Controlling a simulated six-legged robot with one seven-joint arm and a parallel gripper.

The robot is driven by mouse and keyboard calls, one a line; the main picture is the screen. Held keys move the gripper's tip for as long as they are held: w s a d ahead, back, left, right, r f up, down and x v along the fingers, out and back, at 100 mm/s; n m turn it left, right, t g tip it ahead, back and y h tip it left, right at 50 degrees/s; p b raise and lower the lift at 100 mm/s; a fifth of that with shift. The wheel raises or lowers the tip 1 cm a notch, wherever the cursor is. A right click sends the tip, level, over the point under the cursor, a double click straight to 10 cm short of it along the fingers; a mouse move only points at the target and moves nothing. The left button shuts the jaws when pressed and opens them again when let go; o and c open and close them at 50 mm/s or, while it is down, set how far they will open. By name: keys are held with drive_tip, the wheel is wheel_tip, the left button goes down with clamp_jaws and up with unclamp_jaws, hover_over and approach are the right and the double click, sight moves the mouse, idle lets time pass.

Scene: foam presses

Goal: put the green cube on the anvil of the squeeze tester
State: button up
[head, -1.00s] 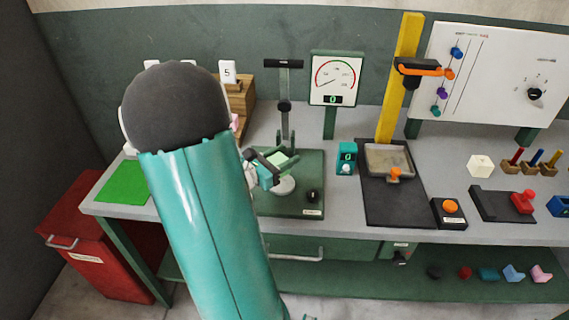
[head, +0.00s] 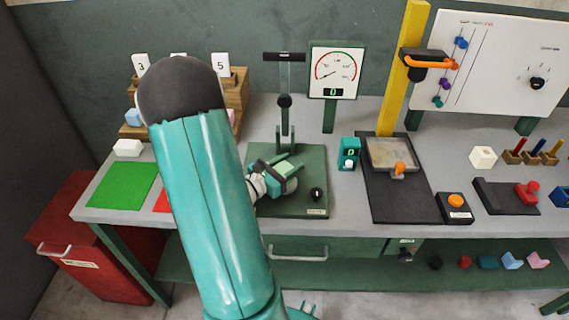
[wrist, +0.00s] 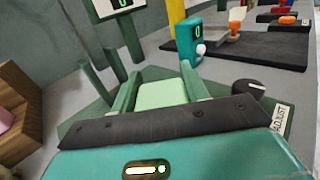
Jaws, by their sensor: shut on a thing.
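The pale green cube (head: 285,168) is between the fingers of my gripper (head: 283,166), which is shut on it. In the wrist view the cube (wrist: 162,95) shows its top face, with a green finger on either side. The squeeze tester (head: 314,160) has a dark green base, an upright post with a black top bar, and a dial. Its grey round anvil (head: 292,186) shows just below the cube in the head view, partly covered by my gripper. I cannot tell whether the cube touches the anvil.
The tester's black knob (head: 317,194) is right of the anvil; it also shows in the wrist view (wrist: 249,88). A teal counter box (head: 349,153) and a black drop-rig base (head: 400,208) stand farther right. A green mat (head: 123,186) lies at left.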

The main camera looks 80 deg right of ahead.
drive_tip(key=shift+w+d+f, duration=0.1)
drive_tip(key=shift+w+f, duration=0.1)
drive_tip(key=shift+f, duration=0.1)
drive_tip(key=shift+s, duration=0.15)
drive_tip(key=shift+f, duration=0.1)
drive_tip(key=o, duration=1)
drive_tip(key=v, duration=1.2)
